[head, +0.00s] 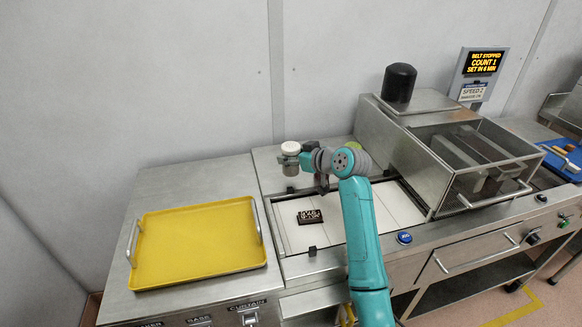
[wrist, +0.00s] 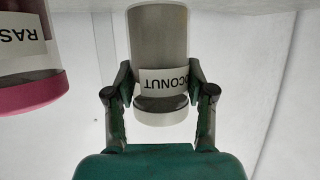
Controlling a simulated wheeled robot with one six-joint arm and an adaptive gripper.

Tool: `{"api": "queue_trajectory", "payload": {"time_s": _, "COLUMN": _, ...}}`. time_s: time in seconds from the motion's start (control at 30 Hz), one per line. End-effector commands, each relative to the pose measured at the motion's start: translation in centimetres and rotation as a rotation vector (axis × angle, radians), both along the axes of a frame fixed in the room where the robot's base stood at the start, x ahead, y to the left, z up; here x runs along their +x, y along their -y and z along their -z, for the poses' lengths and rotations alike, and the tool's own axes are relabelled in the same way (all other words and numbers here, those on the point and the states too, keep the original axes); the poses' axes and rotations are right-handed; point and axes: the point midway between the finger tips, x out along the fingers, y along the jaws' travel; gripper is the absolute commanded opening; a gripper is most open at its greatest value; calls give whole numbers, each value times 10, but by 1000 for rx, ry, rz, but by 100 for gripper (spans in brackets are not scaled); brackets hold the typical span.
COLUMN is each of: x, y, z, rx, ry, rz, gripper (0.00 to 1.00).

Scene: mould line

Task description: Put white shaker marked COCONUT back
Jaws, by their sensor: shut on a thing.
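The white-lidded shaker (head: 290,149) is held upright above the back edge of the belt machine in the head view. In the wrist view, which shows it upside down, the shaker (wrist: 158,40) has a greyish body and a label of which "CONUT" is readable. My gripper (wrist: 160,92) is shut on it, one finger on each side near the label. In the head view my gripper (head: 305,160) reaches it from the right, and its fingers are small and hard to make out.
A pink-lidded shaker (wrist: 30,60) labelled "RAS…" is close by at the left of the wrist view. A dark mould (head: 309,216) lies on the pale belt (head: 284,218). A yellow tray (head: 190,262) is at left, and a clear-fronted hood (head: 392,137) stands at right.

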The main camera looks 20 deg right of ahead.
Motion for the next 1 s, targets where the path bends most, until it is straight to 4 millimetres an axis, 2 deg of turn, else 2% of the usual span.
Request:
{"api": "queue_trajectory", "payload": {"time_s": 0.3, "x": 0, "y": 0, "z": 35, "rx": 1, "ry": -1, "rz": -1, "gripper": 15}}
{"api": "queue_trajectory", "payload": {"time_s": 0.67, "x": 0, "y": 0, "z": 39, "rx": 0, "ry": 1, "rz": 0, "gripper": 15}}
{"api": "queue_trajectory", "payload": {"time_s": 0.7, "x": 0, "y": 0, "z": 40, "rx": 0, "ry": 1, "rz": 0, "gripper": 56}}
{"api": "queue_trajectory", "payload": {"time_s": 0.8, "x": 0, "y": 0, "z": 39, "rx": 0, "ry": 1, "rz": 0, "gripper": 79}}
{"api": "queue_trajectory", "payload": {"time_s": 1.0, "x": 0, "y": 0, "z": 39, "rx": 0, "ry": 1, "rz": 0, "gripper": 79}}
